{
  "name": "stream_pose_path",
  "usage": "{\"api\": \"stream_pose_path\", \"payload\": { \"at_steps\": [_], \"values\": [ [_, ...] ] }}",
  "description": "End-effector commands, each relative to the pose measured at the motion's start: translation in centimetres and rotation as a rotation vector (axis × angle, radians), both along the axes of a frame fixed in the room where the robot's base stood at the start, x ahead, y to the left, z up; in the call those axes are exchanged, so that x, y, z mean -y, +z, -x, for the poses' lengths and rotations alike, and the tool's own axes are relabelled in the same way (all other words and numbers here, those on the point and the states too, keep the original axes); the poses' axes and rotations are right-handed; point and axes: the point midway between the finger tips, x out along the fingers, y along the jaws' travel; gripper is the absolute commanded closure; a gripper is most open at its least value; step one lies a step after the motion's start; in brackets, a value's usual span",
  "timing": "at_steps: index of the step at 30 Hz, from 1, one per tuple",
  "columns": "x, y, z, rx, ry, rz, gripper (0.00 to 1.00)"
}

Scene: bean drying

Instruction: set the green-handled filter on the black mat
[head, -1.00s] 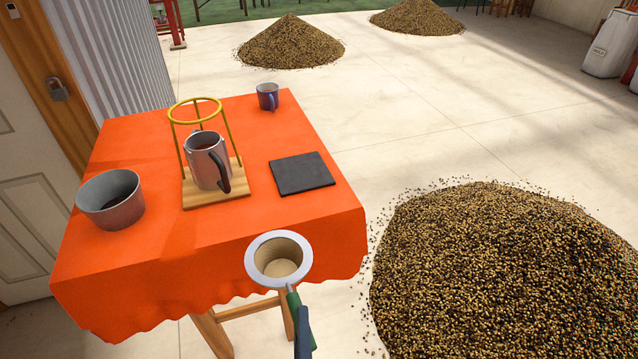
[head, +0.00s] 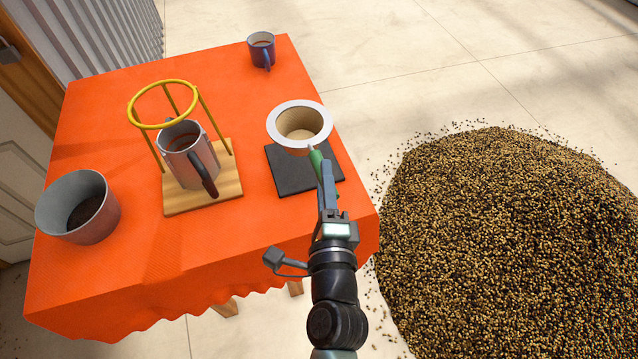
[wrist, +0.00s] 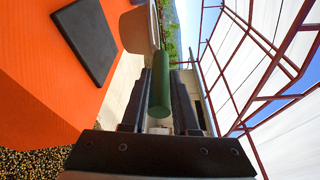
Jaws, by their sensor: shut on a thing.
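The filter is a white-rimmed cup with a tan inside (head: 299,122). Its green handle (head: 316,158) is gripped by my gripper (head: 325,178). In the head view the filter overlaps the far part of the black mat (head: 290,184), a flat dark square on the orange table. In the wrist view the green handle (wrist: 160,88) sits between the fingers and the pale cup (wrist: 138,32) is beyond it. There the mat (wrist: 84,38) shows apart from the cup, with a gap between, so the filter is held above it. The cup looks roughly upright.
A wooden stand (head: 222,190) with a yellow ring (head: 132,108) holds a metal jug (head: 187,163) left of the mat. A grey pot (head: 105,215) is at the table's left, a blue mug (head: 262,50) at the back. A bean heap (head: 500,250) lies on the floor at right.

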Motion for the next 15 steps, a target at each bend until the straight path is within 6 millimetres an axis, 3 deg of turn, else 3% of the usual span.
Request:
{"api": "stream_pose_path", "payload": {
  "at_steps": [1, 5, 10, 15],
  "values": [
    [-0.1, -1.2, 0.0, -0.001, 0.001, 0.001, 1.0],
    [0.0, -2.1, 0.0, 0.002, 0.0, 0.0, 1.0],
    [-0.1, -4.7, 0.0, 0.002, 0.001, 0.0, 1.0],
    [0.0, -5.7, 0.0, 0.003, -0.002, 0.001, 1.0]
  ]
}}
